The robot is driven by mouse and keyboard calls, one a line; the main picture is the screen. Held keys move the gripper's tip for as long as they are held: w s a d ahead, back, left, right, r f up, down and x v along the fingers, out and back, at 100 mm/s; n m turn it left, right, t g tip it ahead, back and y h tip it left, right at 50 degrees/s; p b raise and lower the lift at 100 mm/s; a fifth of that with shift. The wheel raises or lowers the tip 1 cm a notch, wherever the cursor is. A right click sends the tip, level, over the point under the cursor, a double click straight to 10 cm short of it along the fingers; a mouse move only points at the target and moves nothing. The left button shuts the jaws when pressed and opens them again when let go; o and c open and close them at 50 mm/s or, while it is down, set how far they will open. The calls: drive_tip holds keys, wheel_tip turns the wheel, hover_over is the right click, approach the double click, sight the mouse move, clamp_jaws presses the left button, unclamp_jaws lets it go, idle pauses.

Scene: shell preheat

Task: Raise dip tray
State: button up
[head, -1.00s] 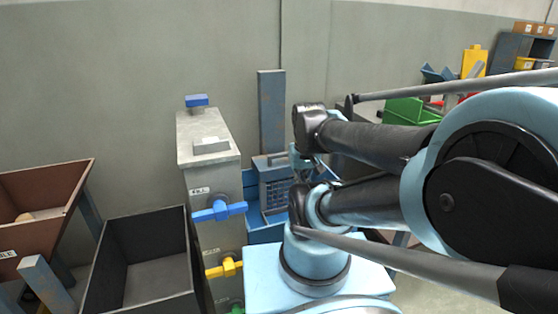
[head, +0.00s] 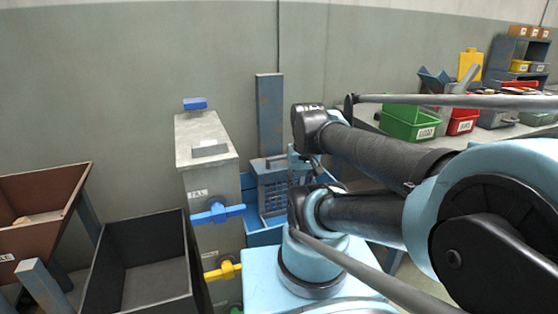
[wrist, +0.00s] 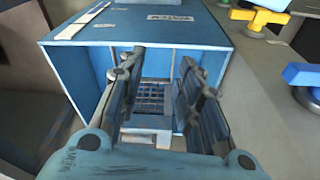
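The dip tray looks like a blue mesh basket (head: 272,190) at the foot of an upright blue-grey post, above a blue tank (head: 263,238) in the head view. In the wrist view a mesh panel (wrist: 158,94) shows inside an open-fronted blue box (wrist: 90,62), with a pale block (wrist: 150,136) below it in the picture. My gripper (wrist: 160,64) is open, its two fingers apart on either side of the mesh in that picture. Nothing is visibly clamped between them. In the head view my arm hides most of my gripper; I cannot tell whether it touches the basket.
A grey cabinet (head: 208,170) with blue (head: 217,212) and yellow (head: 224,270) valve handles stands left of the basket. A dark open bin (head: 100,270) and a brown hopper (head: 75,185) stand further left. A bench with green (head: 410,122) and red bins is behind my arm at right.

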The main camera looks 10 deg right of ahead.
drive_tip(key=w+r+m, duration=0.4)
drive_tip(key=w+r, duration=0.3)
drive_tip(key=w, duration=0.2)
wheel_tip(320, 180, up, 2)
drive_tip(key=m+g, duration=0.2)
drive_tip(key=m, duration=1)
hover_over(281, 156)
wheel_tip(281, 156, down, 17)
drive_tip(key=shift+a+r, duration=0.1)
drive_tip(key=shift+r, duration=0.05)
